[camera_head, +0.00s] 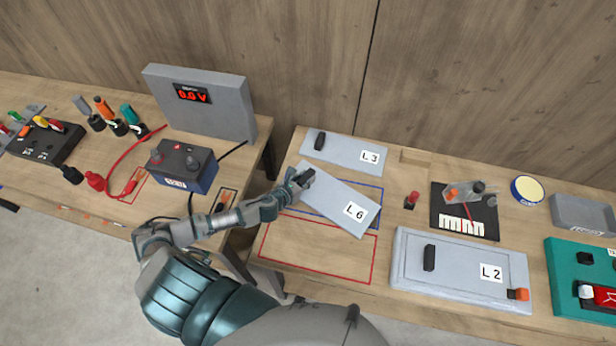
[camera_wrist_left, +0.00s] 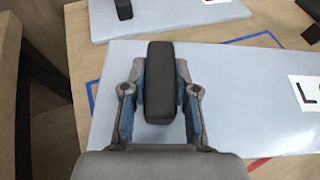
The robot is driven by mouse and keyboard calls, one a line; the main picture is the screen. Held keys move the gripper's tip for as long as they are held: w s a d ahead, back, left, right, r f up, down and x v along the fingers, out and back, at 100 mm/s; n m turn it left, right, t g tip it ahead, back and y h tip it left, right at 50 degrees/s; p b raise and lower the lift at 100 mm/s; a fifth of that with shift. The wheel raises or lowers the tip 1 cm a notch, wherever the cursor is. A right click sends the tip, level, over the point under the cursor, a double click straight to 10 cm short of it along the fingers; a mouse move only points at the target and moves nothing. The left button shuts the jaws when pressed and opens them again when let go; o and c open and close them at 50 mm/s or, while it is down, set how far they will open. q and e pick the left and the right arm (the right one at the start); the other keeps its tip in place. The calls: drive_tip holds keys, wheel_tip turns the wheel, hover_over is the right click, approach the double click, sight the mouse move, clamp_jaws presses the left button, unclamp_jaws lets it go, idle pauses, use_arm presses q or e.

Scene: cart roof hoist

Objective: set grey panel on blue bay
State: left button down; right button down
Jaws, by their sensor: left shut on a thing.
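The grey panel (camera_head: 338,203) marked L6 lies at a slant over the blue-outlined bay (camera_head: 371,189), covering much of it. Its lower right corner reaches past the blue outline toward the red one. My left gripper (camera_head: 301,178) is shut on the panel's black handle, at the panel's left end. In the left wrist view the gripper (camera_wrist_left: 160,105) has a finger on each side of the black handle (camera_wrist_left: 160,70), and blue line (camera_wrist_left: 93,92) shows at the panel's left. Whether the panel touches the table cannot be told. My right gripper is not in view.
Grey panel L3 (camera_head: 345,151) lies just behind the bay. A red-outlined bay (camera_head: 315,254) lies empty in front. Grey panel L2 (camera_head: 461,267) lies at the right. A red knob (camera_head: 412,197) stands between. The display box (camera_head: 205,105) and battery (camera_head: 183,165) are on the left table.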

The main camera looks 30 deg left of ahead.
use_arm(q)
drive_tip(key=shift+w+d, duration=0.2)
drive_tip(key=shift+w, duration=1)
drive_tip(key=shift+f, duration=0.1)
drive_tip(key=f, duration=0.3)
drive_tip(key=shift+a+f, duration=0.15)
drive_tip(key=shift+a, duration=0.05)
drive_tip(key=shift+a+f, duration=0.1)
drive_tip(key=shift+a, duration=0.2)
drive_tip(key=c, duration=0.9)
unclamp_jaws()
drive_tip(key=shift+d, duration=0.2)
drive_tip(key=shift+d, duration=0.1)
